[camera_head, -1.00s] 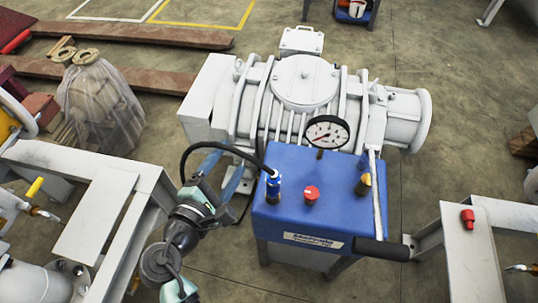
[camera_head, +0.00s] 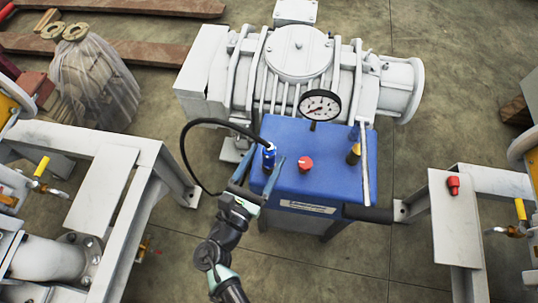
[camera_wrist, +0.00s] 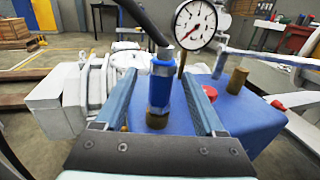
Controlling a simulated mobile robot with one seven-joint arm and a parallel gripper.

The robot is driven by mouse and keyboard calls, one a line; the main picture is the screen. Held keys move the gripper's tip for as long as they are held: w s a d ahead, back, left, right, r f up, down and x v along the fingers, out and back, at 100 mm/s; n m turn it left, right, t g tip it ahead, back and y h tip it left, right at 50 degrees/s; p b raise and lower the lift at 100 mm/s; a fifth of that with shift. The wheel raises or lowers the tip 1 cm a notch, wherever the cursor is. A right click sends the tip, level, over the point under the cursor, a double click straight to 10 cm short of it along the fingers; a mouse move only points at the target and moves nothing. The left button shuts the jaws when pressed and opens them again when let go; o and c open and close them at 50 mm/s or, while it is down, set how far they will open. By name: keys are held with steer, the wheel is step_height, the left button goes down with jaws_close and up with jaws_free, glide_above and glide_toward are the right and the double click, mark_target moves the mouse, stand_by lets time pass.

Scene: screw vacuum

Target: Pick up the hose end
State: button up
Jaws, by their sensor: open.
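The hose end (camera_head: 269,157) is a blue cylindrical fitting standing upright on the blue box (camera_head: 330,181), with a black hose (camera_head: 205,122) leaving its top and looping to the left. In the wrist view the hose end (camera_wrist: 161,82) sits on a brass-coloured base, between my two fingers. My gripper (camera_head: 259,171) is open, with one finger on each side of the hose end. A gap shows on both sides of it in the wrist view, where my gripper (camera_wrist: 163,95) points forward at the fitting.
A red knob (camera_head: 305,163), a brass fitting (camera_head: 354,154) and a pressure gauge (camera_head: 320,105) stand on or behind the box. The large grey pump (camera_head: 299,55) is behind. A grey metal frame (camera_head: 150,155) stands left, and another grey bench (camera_head: 455,225) right.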

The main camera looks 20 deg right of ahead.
steer(key=x, duration=0.5)
steer(key=shift+d+b, duration=0.1)
steer(key=shift+b, duration=0.3)
jaws_close()
